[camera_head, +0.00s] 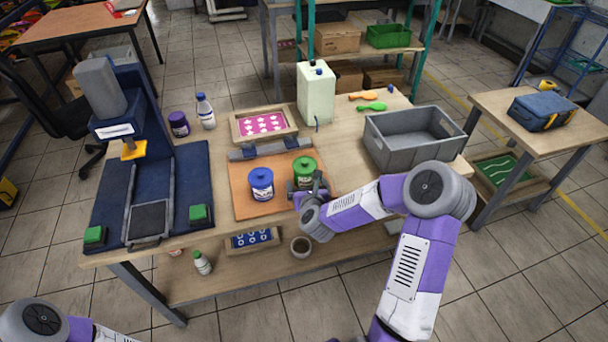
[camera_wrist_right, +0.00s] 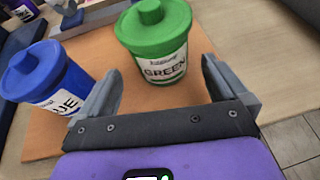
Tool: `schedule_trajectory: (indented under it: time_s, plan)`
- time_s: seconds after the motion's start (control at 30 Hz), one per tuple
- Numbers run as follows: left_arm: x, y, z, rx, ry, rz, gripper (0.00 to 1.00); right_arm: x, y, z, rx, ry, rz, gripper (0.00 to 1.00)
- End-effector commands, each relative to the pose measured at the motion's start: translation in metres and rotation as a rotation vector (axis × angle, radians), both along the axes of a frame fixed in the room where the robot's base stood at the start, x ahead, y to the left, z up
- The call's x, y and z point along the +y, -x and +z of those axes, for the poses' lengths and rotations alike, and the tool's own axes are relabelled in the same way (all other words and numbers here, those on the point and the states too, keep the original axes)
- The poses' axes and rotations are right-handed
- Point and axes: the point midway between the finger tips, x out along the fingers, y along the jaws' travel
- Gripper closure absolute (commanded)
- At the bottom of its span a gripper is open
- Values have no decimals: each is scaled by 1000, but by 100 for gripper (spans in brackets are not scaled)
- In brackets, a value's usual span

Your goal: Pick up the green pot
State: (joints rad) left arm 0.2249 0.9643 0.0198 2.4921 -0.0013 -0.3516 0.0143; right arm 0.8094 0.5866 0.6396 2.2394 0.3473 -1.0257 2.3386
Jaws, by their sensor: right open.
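The green pot (camera_head: 304,170) stands upright on the orange board (camera_head: 243,200) on the workbench. In the right wrist view the green pot (camera_wrist_right: 158,42), labelled GREEN, is just beyond the open fingers, roughly between their lines. My right gripper (camera_head: 306,189) is at the near side of the pot; its fingers also show in the right wrist view (camera_wrist_right: 160,92), spread and empty. I cannot tell whether the fingers touch the pot. The blue pot (camera_head: 261,184) stands to the left of the green one; it also shows in the right wrist view (camera_wrist_right: 45,78), close to the left finger. My left gripper is out of view.
A grey bin (camera_head: 415,138) stands at the right of the bench. A blue press (camera_head: 140,185) fills the left end. A purple jar (camera_head: 179,124) and a bottle (camera_head: 205,111) stand beside it.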

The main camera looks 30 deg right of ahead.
Motion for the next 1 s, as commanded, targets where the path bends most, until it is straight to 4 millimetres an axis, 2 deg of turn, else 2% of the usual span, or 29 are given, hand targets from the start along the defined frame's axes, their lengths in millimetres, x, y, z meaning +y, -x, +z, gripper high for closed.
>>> schedule_trajectory:
  time_s: [0.1, 0.27, 0.57, 1.0]
  plan:
    - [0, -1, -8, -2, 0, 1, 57, -9, -15, -10, 0, -1, 0, 0]
    - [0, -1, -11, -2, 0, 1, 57, -16, -32, -16, -1, 0, 0, 0]
    - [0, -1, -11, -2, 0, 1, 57, -18, -37, -17, 1, 0, 1, 0]
    - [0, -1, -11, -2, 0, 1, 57, -18, -37, -16, -2, 2, 0, 62]
